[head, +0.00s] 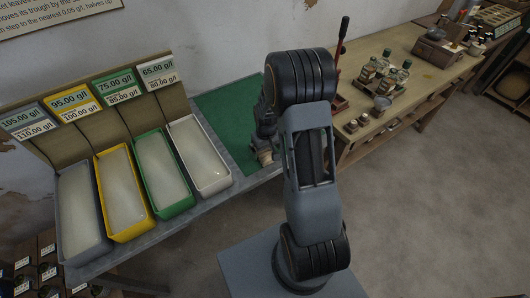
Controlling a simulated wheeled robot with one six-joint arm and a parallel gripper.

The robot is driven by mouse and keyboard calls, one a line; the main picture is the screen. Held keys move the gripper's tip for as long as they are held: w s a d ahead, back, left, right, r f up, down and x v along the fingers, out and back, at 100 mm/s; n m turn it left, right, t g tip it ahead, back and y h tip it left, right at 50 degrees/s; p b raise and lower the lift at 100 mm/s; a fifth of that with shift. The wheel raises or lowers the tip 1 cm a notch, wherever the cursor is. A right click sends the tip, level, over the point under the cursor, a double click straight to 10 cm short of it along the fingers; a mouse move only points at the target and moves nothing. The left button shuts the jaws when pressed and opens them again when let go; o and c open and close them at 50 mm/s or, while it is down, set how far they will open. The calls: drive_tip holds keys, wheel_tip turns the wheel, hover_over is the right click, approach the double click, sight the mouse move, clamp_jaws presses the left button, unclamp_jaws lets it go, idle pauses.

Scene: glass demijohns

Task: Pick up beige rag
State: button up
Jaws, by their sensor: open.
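My gripper (266,143) is partly in view at the left side of my arm, low over the green mat (223,108) on the bench. The arm hides much of it. The jaws are open. A small beige patch (265,157) shows just below the gripper, at the mat's right side. It may be the beige rag, but it is too small and too covered to be sure. I cannot tell whether the gripper touches it. No other beige rag shows clearly.
Grey, yellow, green and white troughs (211,185) stand left of the mat, below price-like g/l labels (158,70). Floor at right is clear.

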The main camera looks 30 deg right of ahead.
drive_tip(key=shift+f, duration=1.45)
drive_tip(key=shift+c, duration=0.5)
drive_tip(key=c, duration=0.9)
